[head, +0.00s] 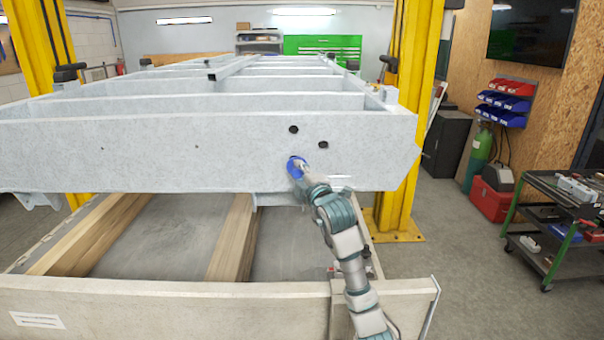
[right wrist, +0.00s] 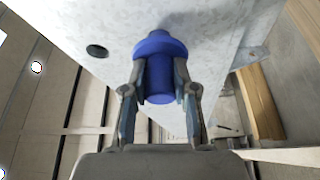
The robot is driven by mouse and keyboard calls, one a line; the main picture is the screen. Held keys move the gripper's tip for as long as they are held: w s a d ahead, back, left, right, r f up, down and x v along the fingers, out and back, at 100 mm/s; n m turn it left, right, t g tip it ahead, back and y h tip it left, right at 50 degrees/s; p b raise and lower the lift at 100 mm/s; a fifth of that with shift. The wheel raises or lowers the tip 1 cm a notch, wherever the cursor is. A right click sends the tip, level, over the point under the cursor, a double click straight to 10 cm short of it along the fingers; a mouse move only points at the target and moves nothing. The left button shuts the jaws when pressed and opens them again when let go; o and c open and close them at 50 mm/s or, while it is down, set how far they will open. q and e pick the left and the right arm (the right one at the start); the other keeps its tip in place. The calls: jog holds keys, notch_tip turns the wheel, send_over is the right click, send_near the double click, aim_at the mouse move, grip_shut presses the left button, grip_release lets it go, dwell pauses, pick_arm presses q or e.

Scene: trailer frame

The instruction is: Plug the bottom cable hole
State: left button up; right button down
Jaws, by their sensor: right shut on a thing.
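My right gripper (head: 300,174) is shut on a blue plug (head: 295,163) at the front face of the grey trailer frame (head: 180,150). In the right wrist view the plug (right wrist: 159,46) has a wide collar, and the fingers (right wrist: 160,80) grip its narrower body from both sides. The collar end is at or very close to the frame face. Any hole behind the plug is hidden, and I cannot tell whether its tip is inside one. Two dark open holes show higher on the face, an upper one (head: 293,129) and a right one (head: 323,145). My left gripper is not in view.
A pale low bed wall (head: 200,305) with wooden beams (head: 235,235) lies below the frame. Yellow lift posts (head: 408,130) stand at both sides.

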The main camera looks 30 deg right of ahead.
jog(key=shift+a+r, duration=0.15)
jog(key=shift+a, duration=0.25)
jog(key=shift+w, duration=0.1)
jog(key=shift+w+d, duration=0.3)
jog(key=shift+d, duration=0.1)
jog(key=shift+d+r+p, duration=0.1)
jog(key=shift+r+p, duration=0.15)
jog(key=shift+p, duration=0.05)
jog(key=shift+a+f+b, duration=0.2)
jog(key=shift+f+b, duration=0.1)
jog(key=shift+b, duration=0.05)
jog(key=shift+d+f, duration=0.1)
jog(key=shift+a+b, duration=0.2)
jog(key=shift+b, duration=0.1)
